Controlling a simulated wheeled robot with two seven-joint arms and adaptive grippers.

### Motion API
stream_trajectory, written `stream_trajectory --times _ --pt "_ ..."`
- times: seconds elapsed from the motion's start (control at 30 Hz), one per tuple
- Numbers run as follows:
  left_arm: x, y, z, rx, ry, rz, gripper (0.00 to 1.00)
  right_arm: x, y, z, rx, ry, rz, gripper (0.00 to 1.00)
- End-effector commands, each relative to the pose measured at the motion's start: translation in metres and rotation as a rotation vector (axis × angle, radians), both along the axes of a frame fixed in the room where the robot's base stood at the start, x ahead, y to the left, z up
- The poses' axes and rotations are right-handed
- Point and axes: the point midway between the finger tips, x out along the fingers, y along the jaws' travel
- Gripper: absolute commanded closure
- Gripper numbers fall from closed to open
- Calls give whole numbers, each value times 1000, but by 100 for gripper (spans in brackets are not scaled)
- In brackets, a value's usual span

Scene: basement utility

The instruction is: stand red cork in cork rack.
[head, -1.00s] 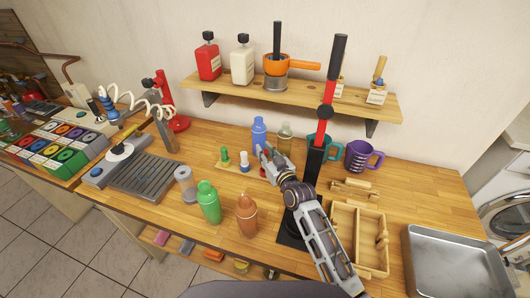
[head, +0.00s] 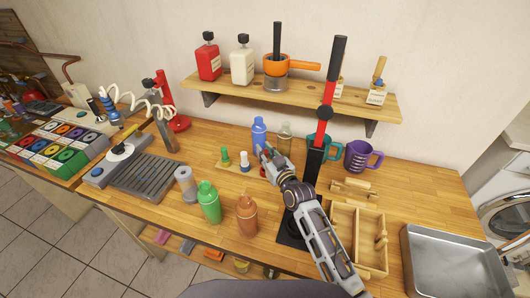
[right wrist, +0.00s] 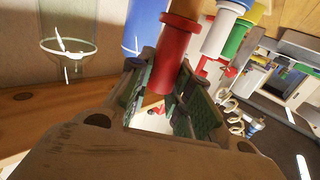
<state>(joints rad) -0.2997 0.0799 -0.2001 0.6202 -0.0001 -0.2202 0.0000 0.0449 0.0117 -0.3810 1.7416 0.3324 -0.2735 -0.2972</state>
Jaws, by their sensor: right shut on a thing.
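The cork rack (head: 234,168) is a low wooden strip on the bench, left of my right gripper. A green cork (head: 225,155) and a white-and-blue cork (head: 244,160) stand in it. My right gripper (head: 265,160) is at the rack's right end. In the right wrist view it is shut on the red cork (right wrist: 176,52), which sits between its fingers. In the head view only a bit of red shows by the fingertips. I cannot tell whether the red cork's lower end is in the rack or just above it. My left gripper is out of view.
Green (head: 208,203) and brown (head: 247,215) bottles stand in front of the rack. A black-and-red lever stand (head: 318,150) is close on the right.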

Motion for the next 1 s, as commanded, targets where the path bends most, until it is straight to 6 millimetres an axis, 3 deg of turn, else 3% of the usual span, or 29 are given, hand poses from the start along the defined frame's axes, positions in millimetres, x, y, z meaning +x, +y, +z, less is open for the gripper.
stream_trajectory --times 1.0 --pt "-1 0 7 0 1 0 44 0 0 1 -1 0 0 98"
